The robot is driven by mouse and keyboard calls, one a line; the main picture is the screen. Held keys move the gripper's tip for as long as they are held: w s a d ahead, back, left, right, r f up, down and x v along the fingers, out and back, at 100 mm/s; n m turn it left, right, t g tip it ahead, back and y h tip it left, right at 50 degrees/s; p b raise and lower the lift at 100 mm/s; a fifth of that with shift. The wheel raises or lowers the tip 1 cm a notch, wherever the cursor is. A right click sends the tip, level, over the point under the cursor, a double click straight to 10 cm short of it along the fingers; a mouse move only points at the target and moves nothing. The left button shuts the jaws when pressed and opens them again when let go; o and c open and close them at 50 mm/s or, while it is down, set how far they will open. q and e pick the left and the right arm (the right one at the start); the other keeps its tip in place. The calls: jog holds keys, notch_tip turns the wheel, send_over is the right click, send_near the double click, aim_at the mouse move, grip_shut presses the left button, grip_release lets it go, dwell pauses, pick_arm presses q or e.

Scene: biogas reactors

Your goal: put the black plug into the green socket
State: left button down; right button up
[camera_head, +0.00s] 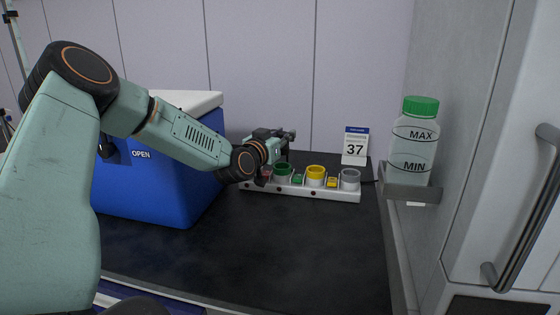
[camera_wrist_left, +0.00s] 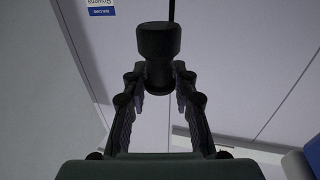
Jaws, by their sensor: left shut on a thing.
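My left gripper (camera_head: 278,140) is just above the left end of a white socket strip (camera_head: 330,194) in the head view. In the left wrist view its fingers (camera_wrist_left: 158,88) are shut on the black plug (camera_wrist_left: 158,42), with a thin dark cable rising from the plug's far end. In the head view the plug is hard to tell from the dark gripper parts. The green socket (camera_head: 283,170) is a round ring on the strip, close below the gripper. Whether plug and socket touch cannot be told. My right gripper is not in view.
A yellow socket (camera_head: 315,174) and a grey one (camera_head: 350,178) stand to the right on the strip. The dark bench front (camera_head: 290,245) is clear.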

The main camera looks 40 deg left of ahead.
aim_at(283, 152)
pick_arm(q)
jog(key=shift+a+f, duration=0.1)
jog(key=shift+f, duration=0.6)
jog(key=shift+s+f+b, duration=0.1)
jog(key=shift+f+b, duration=0.25)
notch_tip(283, 152, down, 2)
jog(key=shift+s+f+b, duration=0.1)
jog(key=shift+b, duration=0.45)
jog(key=shift+f, duration=0.3)
jog(key=shift+f, duration=0.1)
